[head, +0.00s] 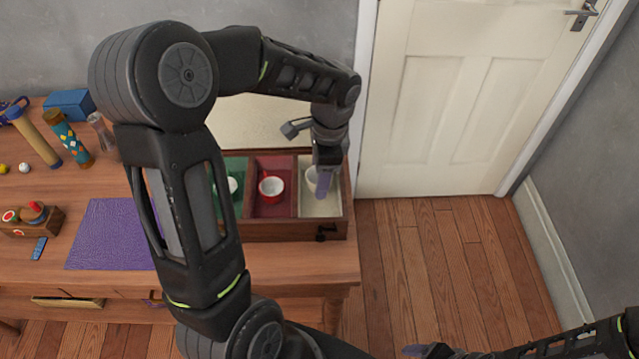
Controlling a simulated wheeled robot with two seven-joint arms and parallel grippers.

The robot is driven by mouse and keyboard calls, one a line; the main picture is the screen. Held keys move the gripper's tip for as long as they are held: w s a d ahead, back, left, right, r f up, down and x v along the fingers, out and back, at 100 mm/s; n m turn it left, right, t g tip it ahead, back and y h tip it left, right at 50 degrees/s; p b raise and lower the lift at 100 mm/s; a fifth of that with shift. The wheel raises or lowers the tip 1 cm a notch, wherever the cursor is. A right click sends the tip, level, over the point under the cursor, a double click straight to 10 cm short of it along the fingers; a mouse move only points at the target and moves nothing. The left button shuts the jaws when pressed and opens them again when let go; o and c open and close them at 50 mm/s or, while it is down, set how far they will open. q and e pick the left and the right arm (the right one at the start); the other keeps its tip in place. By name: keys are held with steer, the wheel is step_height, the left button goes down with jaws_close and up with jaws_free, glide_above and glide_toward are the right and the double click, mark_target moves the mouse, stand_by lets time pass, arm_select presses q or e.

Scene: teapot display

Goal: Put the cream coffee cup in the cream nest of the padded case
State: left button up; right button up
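The padded case (290,230) stands open on the table, with green, red and cream nests side by side. The cream coffee cup (311,178) is at the cream nest (318,208), on the right, partly hidden by my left gripper. My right gripper (415,350) is low at the bottom edge, away from the case, mostly cut off.
A red cup (271,188) sits in the red nest; a pale cup (232,185) shows in the green nest. A purple mat (105,235), a blue box (70,104) and a patterned cylinder (70,138) are left on the table. Open floor lies right of the table.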

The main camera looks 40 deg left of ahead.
arm_select(q)
steer(key=shift+f, duration=1.55)
steer(key=shift+f, duration=0.3)
steer(key=o, duration=1.4)
steer(key=shift+r, duration=0.15)
steer(key=r, duration=0.8)
steer(key=w+d+r, duration=0.1)
steer(key=r, duration=0.3)
steer(key=shift+r, duration=0.1)
